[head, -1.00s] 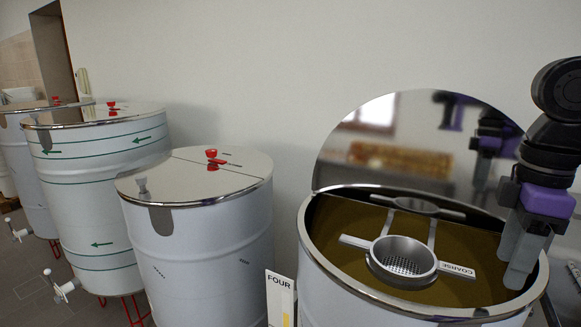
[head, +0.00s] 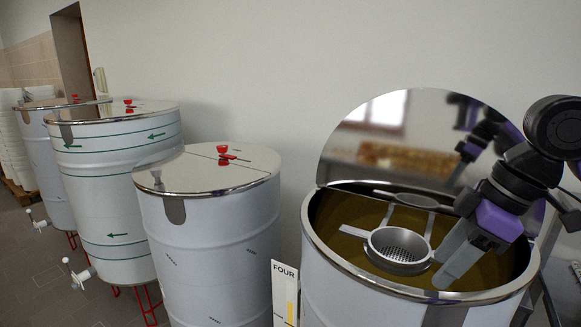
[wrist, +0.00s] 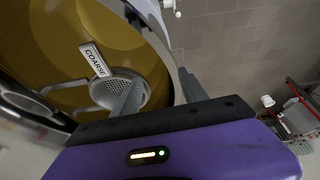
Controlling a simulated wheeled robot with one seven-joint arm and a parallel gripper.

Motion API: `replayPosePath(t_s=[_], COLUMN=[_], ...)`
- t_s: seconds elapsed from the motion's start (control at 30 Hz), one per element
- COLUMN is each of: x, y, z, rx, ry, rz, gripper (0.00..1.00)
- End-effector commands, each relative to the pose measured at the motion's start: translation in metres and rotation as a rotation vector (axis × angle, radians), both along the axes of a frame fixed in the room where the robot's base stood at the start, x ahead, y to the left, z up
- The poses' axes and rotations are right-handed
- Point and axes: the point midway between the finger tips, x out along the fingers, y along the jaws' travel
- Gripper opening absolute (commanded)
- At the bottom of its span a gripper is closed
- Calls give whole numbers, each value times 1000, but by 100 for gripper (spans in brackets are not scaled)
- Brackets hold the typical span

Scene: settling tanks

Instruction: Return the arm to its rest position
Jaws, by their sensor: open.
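My gripper (head: 447,262) is at the right in the head view, tilted down over the open tank (head: 312,240). Its two grey fingers are apart and nothing shows between them. In the wrist view my gripper (wrist: 158,95) shows its fingers at either side. The round sieve (head: 398,248) with a perforated bottom hangs on bars inside the tank, just left of the fingers. In the wrist view the sieve (wrist: 118,92) and its handle tag reading COARSE (wrist: 95,60) show beyond the fingers.
The tank's mirror-like half lid (head: 400,150) stands upright behind the opening. A card marked FOUR (head: 285,290) stands at its left. A closed tank (head: 205,240) with a red knob (head: 223,151) is farther left, with more tanks (head: 118,160) beyond.

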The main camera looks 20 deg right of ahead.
Motion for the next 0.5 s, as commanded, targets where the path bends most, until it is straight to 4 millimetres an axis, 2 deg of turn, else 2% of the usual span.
replayPosePath(t_s=[0.17,0.3,0.5], x=[39,72,105], y=[53,103,160], z=[-9,-8,-3], rx=[169,346,595], ry=[-153,-301,-475], rz=[17,4,-67], gripper=[51,51,51])
